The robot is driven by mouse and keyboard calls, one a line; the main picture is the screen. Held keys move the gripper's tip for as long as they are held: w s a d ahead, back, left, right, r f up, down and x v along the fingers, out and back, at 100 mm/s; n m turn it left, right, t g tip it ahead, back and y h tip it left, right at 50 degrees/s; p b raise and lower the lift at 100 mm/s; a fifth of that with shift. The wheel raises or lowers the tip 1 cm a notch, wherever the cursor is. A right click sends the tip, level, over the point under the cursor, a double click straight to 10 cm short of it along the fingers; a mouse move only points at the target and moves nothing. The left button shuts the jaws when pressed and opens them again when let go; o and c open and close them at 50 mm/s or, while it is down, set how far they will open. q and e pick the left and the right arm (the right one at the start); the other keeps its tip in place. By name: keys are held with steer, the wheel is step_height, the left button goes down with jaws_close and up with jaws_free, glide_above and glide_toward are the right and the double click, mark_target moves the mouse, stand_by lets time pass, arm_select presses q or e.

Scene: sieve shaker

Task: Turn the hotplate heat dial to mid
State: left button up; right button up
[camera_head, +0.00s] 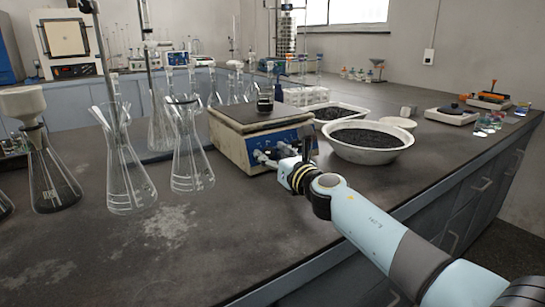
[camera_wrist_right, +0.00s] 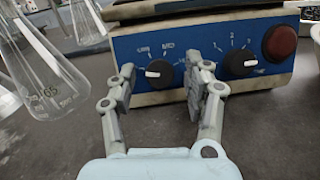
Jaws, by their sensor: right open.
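The hotplate (camera_head: 232,148) is a pale box with a blue front panel, standing on the dark bench. In the right wrist view its panel (camera_wrist_right: 205,42) carries two black dials. The left dial (camera_wrist_right: 160,73) has word labels above it, one looking like MID; its white mark lies roughly level, toward the left. The right dial (camera_wrist_right: 238,63) has numbers around it. My right gripper (camera_wrist_right: 167,70) is open, its fingers either side of the left dial in the picture; contact cannot be told. In the head view the right gripper (camera_head: 285,157) is at the hotplate's front. My left gripper is not in view.
A red button (camera_wrist_right: 280,43) is right of the dials. A small beaker of dark liquid (camera_head: 265,101) stands on the hotplate. Glass flasks (camera_head: 190,165) stand close on the left. A white bowl of black grains (camera_head: 365,155) is on the right. The front bench is clear.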

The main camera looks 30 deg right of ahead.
steer(key=shift+c, duration=1.7)
jaws_close()
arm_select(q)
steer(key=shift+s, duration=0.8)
